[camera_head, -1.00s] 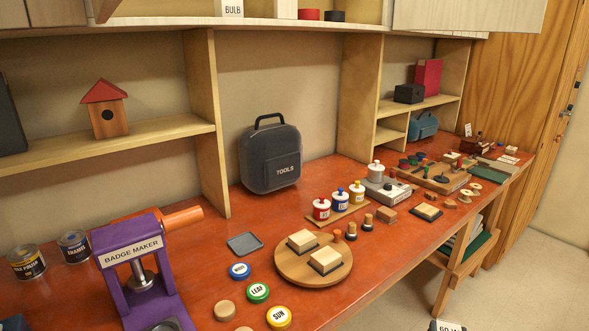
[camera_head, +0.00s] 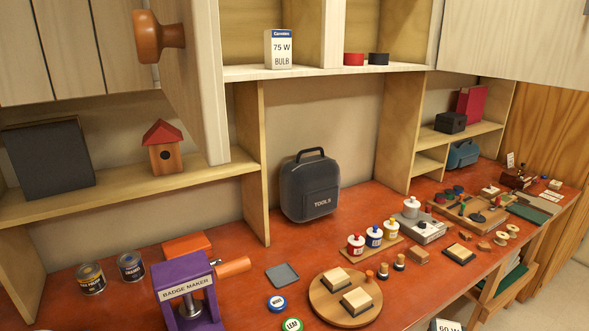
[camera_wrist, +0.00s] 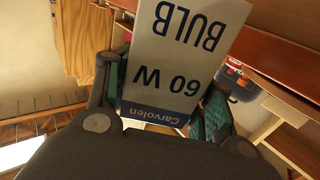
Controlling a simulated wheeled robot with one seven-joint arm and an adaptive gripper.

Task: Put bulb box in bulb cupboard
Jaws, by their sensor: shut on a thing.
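My gripper (camera_wrist: 163,85) is shut on a white and blue bulb box (camera_wrist: 178,55) in the wrist view. Its print reads 60 W BULB, upside down there, and a finger lies along each side. In the head view only the top of this box (camera_head: 447,325) shows at the bottom edge; the gripper is out of that picture. The bulb cupboard (camera_head: 240,73) is the upper compartment at top centre, with a 75 W bulb box (camera_head: 279,50) standing upright inside. Its pale door (camera_head: 190,75) with a round wooden knob (camera_head: 158,37) stands open to the left. The held box is well below and right of the cupboard.
A red tin (camera_head: 354,59) and a dark tin (camera_head: 378,58) stand in the neighbouring compartment. The red bench below holds a tools case (camera_head: 309,188), a purple badge maker (camera_head: 188,295), a round board (camera_head: 325,303) and paint bottles (camera_head: 374,238). The cupboard floor is bare beside the 75 W box.

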